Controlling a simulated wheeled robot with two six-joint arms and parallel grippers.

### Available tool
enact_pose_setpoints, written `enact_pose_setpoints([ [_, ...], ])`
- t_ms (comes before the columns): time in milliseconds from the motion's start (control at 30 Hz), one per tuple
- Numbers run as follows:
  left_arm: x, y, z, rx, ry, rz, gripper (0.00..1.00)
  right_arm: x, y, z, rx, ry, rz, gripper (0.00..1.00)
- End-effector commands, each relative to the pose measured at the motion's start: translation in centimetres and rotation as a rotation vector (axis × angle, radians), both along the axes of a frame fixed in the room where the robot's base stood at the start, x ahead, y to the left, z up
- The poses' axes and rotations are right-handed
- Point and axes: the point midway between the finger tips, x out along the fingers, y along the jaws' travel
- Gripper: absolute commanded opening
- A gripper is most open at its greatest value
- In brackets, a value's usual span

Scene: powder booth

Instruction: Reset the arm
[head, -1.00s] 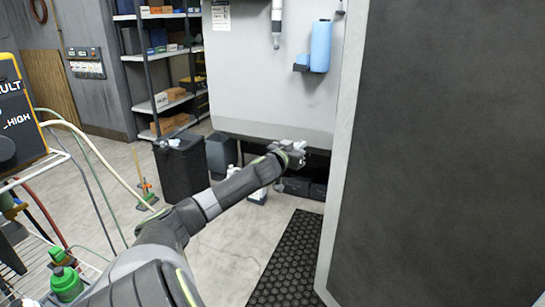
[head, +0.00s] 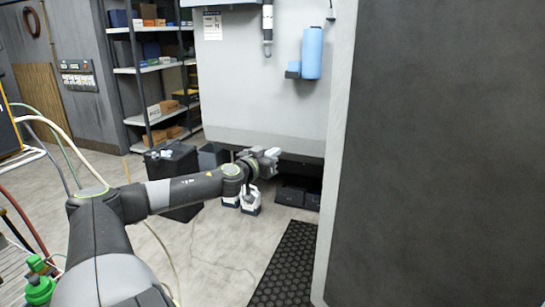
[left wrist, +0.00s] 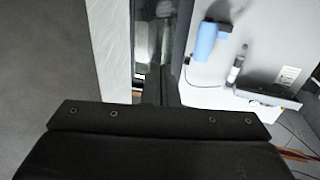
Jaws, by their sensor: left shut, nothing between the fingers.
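My left arm comes in from the lower left in the head view. Its gripper (head: 270,156) is shut and empty, in front of the lower edge of the light grey booth panel (head: 262,100). In the left wrist view, a dark part of my own wrist fills the lower half, and the fingertips cannot be made out. The blue roll (left wrist: 206,42) and the panel show there turned over. My right gripper is not in view.
A large dark panel with a pale edge (head: 335,160) stands close on the right. A black bin (head: 172,165), white bottles (head: 250,203) and dark boxes (head: 290,192) stand near the gripper. A black mat (head: 285,265) and open floor lie below. A green-capped bottle (head: 40,290) is at lower left.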

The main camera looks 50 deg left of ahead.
Motion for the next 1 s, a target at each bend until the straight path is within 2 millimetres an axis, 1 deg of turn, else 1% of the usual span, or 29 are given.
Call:
enact_pose_setpoints([
  [333, -0.2, 0.0, 0.0, 0.000, -0.001, -0.001, 0.00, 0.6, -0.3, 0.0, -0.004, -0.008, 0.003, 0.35],
  [400, -0.3, 0.3, -0.6, -0.001, 0.006, 0.007, 0.00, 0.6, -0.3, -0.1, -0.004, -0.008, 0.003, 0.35],
  [467, -0.6, 1.0, -1.9, -0.003, 0.022, 0.027, 0.00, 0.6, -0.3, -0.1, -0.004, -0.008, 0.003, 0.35],
  [567, -1.7, 3.1, -6.2, -0.004, 0.078, 0.084, 0.00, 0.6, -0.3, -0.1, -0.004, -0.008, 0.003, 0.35],
  [600, -2.5, 4.1, -8.6, -0.004, 0.112, 0.113, 0.00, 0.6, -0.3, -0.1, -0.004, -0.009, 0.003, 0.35],
  [667, -3.8, 5.4, -12.7, -0.004, 0.172, 0.157, 0.00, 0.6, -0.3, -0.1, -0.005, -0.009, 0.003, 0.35],
  [700, -4.9, 6.1, -15.6, -0.005, 0.215, 0.184, 0.00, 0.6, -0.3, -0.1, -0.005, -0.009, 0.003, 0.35],
  [733, -5.7, 6.5, -17.8, -0.004, 0.250, 0.202, 0.00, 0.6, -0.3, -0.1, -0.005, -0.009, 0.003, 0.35],
  [767, -6.5, 6.8, -19.9, -0.006, 0.284, 0.218, 0.00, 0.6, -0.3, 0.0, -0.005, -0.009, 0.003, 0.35],
  [800, -7.7, 7.0, -22.8, -0.007, 0.331, 0.237, 0.00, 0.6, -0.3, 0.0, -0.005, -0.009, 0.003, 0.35],
  [867, -9.6, 7.1, -27.0, -0.009, 0.402, 0.259, 0.00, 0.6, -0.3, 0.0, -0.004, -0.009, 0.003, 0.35],
  [900, -10.9, 6.9, -29.8, -0.013, 0.450, 0.272, 0.00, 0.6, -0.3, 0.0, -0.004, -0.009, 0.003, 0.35],
  [967, -13.0, 6.3, -33.9, -0.017, 0.523, 0.285, 0.00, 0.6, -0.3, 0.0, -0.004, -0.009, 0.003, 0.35],
  [1000, -14.5, 5.7, -36.6, -0.022, 0.573, 0.290, 0.00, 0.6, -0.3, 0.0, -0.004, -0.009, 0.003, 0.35],
])
